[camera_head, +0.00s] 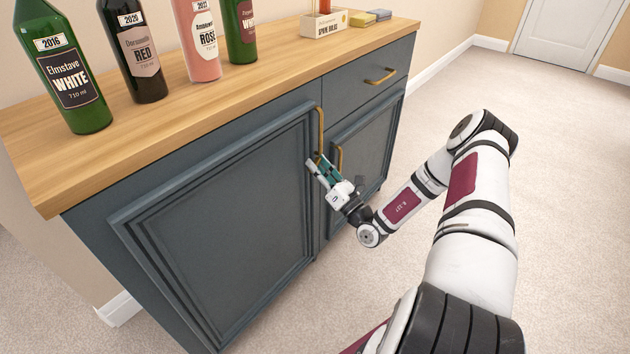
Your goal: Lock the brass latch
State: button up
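My gripper (319,163) is at the front of the dark blue-grey cabinet (90,210), between its two doors. Its fingertips are close to the lower end of the left door's brass handle (320,128). The right door's brass handle (340,158) is just to the right of the fingers. I cannot make out a separate brass latch; the gripper may cover it. The left door (225,220) stands out from the cabinet front; how far it is ajar, if at all, is unclear. The right door (375,140) looks closed. Finger opening and contact are too small to judge.
Several bottles, including a green one (65,75), stand on the wooden top (150,125). A small box (324,22) and sponges (362,19) are at its far end. A drawer with a brass handle (380,76) is above the right door. The carpet (560,200) to the right is clear.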

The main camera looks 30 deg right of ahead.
jog(key=s+d+f+n+y+b, duration=0.1)
jog(key=s+d+f+n+y, duration=0.1)
jog(key=s+n, duration=0.3)
jog(key=s+d+f+n+y, duration=0.2)
jog(key=s+n+y, duration=0.1)
jog(key=s, duration=0.4)
jog(key=a+r+n+g+y+p, duration=0.5)
jog(key=a+r+n+g+y, duration=0.3)
jog(key=a+r+n+g, duration=0.4)
jog(key=s+a+r+n+g+h+p, duration=0.2)
jog(key=s+r+n+g+p, duration=0.1)
jog(key=s+r+n+g, duration=0.1)
jog(key=s+a+r+n+g+h+p, duration=0.2)
jog(key=s+a+r+n+g+p, duration=0.1)
jog(key=r, duration=0.4)
jog(key=shift+s+a+r+n+g+p, duration=0.15)
jog(key=shift+s+a+n+g+p, duration=0.2)
jog(key=shift+s+g+p, duration=0.6)
jog(key=shift+w+d+g+b, duration=0.1)
jog(key=shift+w+g+b, duration=0.15)
jog(key=shift+w+b, duration=0.05)
